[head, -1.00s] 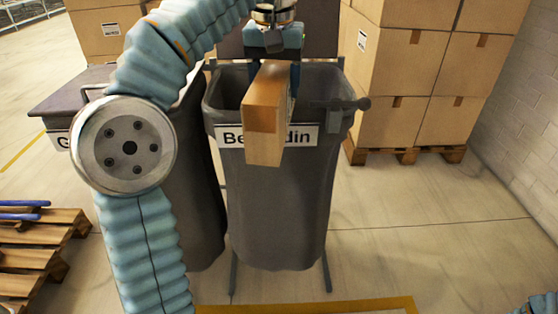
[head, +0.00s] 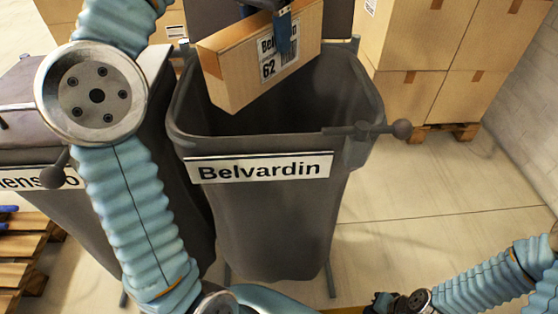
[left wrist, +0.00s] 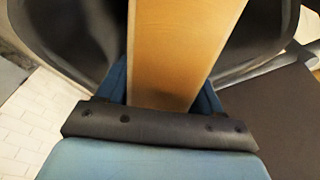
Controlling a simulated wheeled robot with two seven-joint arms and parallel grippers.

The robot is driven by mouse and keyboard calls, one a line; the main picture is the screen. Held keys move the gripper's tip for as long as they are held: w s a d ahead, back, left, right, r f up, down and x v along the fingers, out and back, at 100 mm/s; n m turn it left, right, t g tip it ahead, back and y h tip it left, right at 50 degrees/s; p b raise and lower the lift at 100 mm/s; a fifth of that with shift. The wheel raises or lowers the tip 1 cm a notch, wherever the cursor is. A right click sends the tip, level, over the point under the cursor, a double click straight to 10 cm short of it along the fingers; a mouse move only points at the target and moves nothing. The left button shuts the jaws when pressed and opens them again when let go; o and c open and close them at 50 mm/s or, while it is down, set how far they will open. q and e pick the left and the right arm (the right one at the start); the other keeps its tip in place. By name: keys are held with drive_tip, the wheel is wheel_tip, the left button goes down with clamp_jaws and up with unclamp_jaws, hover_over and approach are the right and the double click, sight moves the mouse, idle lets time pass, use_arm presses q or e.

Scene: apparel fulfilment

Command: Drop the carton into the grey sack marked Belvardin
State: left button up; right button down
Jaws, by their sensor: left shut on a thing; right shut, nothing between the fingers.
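The carton (head: 238,75) is a brown box with a white label reading "Bel…" and 62. My left gripper (head: 284,32) is shut on it, with one blue finger across the labelled face. The carton hangs tilted above the open mouth of the grey sack (head: 270,230), whose white label reads Belvardin. In the left wrist view the carton (left wrist: 185,45) sits between the fingers, with the dark sack opening around it. My right gripper (head: 385,301) is low at the bottom edge, shut and empty, partly cut off.
A second grey sack (head: 150,210) with a partly hidden label stands to the left, behind my left arm. Stacked boxes (head: 415,50) on a pallet stand behind right. Floor to the right is clear.

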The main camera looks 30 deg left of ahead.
use_arm(q)
drive_tip(key=shift+s+f, duration=0.1)
drive_tip(key=shift+f, duration=2.4)
drive_tip(key=o, duration=1.5)
drive_tip(key=r, duration=0.5)
drive_tip(key=s+r, duration=0.1)
drive_tip(key=r, duration=0.1)
drive_tip(key=shift+a+r, duration=0.1)
drive_tip(key=shift+r, duration=0.1)
drive_tip(key=shift+s, duration=0.1)
